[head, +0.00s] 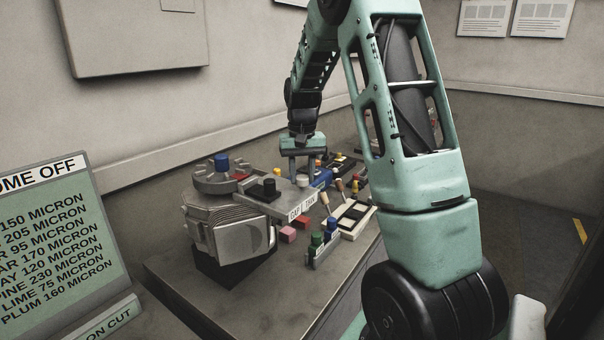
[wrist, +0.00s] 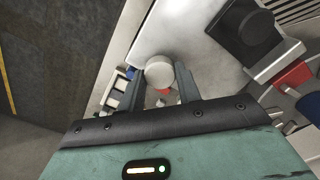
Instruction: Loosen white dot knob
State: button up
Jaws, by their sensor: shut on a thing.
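A round pale grey-white knob (wrist: 160,71) stands between my two fingers in the wrist view, over the edge of a light metal plate (wrist: 190,45). My gripper (wrist: 162,82) is shut on this knob, one finger on each side. Whether a dot marks its top is too small to tell. The knob is hard to make out there.
A black knob (head: 269,188) sits on the plate, and a blue knob (head: 221,161) on a grey disc behind it. A rack with green and blue pegs (head: 323,246), red and pink blocks (head: 288,234) and a black-and-white tray (head: 350,217) stand near. The bench front (head: 270,295) is clear.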

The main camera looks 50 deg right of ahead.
aim_at(301, 177)
jog(key=o, duration=1)
jog(key=shift+c, duration=0.2)
jog(key=shift+r, duration=0.1)
notch_tip(301, 177, up, 17)
jog(key=b, duration=0.2)
jog(key=shift+r+b, duration=0.15)
jog(key=shift+b, duration=0.2)
